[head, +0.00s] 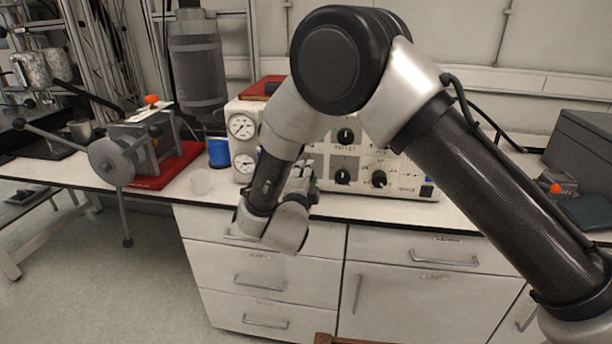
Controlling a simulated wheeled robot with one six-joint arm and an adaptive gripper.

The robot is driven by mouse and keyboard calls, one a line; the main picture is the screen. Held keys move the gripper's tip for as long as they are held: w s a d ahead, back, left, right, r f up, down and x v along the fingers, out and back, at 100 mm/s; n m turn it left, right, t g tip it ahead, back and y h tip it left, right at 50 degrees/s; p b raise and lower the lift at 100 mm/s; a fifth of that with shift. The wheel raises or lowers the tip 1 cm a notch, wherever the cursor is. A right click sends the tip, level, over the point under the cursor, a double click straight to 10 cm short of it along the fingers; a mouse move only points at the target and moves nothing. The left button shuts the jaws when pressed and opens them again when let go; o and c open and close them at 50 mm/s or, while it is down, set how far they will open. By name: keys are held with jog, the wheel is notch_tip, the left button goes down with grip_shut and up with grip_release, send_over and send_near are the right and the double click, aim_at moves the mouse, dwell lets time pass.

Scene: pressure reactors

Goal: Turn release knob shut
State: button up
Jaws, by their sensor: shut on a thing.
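The cream control unit (412,182) stands on the bench with black knobs on its front panel, including an upper knob (345,135), a lower knob (342,176) and a right knob (379,178). I cannot read which label marks the release knob. My gripper (304,176) is partly hidden behind my wrist, at the left part of the panel front. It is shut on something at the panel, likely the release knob. The held thing and the fingertips' contact are hidden by my arm.
Two pressure gauges (242,126) sit left of my forearm. A clamp device with long handles (113,160) is at left. White drawers (262,281) lie below the bench edge.

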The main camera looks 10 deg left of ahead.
jog(key=o, duration=1)
jog(key=shift+s, duration=0.1)
jog(key=s, duration=1.1)
jog(key=shift+s+a, duration=0.15)
jog(key=shift+s, duration=0.25)
